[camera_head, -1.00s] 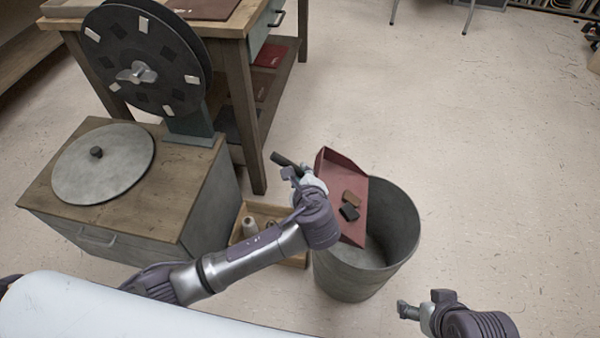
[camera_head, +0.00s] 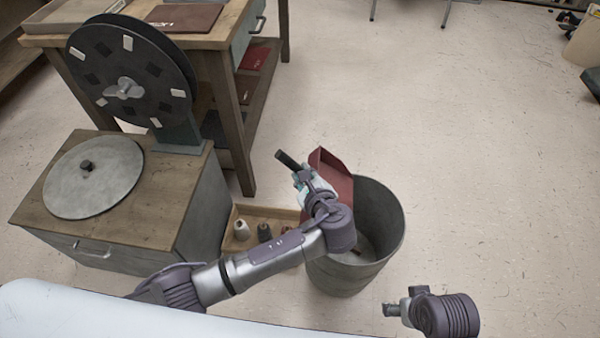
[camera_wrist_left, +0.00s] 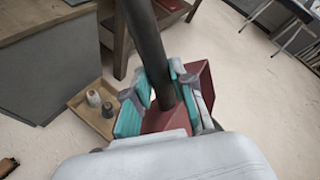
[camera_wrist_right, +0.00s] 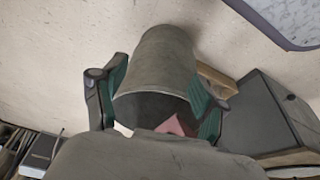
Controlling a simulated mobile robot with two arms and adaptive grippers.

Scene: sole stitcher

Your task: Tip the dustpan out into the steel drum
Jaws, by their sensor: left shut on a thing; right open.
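The red dustpan (camera_head: 335,172) is tilted steeply over the steel drum (camera_head: 345,278), its pan end partly hidden behind my left wrist. My left gripper (camera_head: 305,182) is shut on the dustpan's dark handle (camera_head: 287,160); the handle also runs between the fingers in the left wrist view (camera_wrist_left: 152,45). I see no scraps on the visible part of the pan. A small dark spot shows low inside the drum, too small to identify. My right gripper (camera_head: 393,309) is open and empty, in front and right of the drum. The right wrist view shows the drum (camera_wrist_right: 160,70) beyond its fingers.
A wooden tray (camera_head: 265,214) with several spools sits on the floor left of the drum. A cabinet (camera_head: 130,225) with a round metal lid and a large dark wheel (camera_head: 130,70) stand further left. The floor right of the drum is clear.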

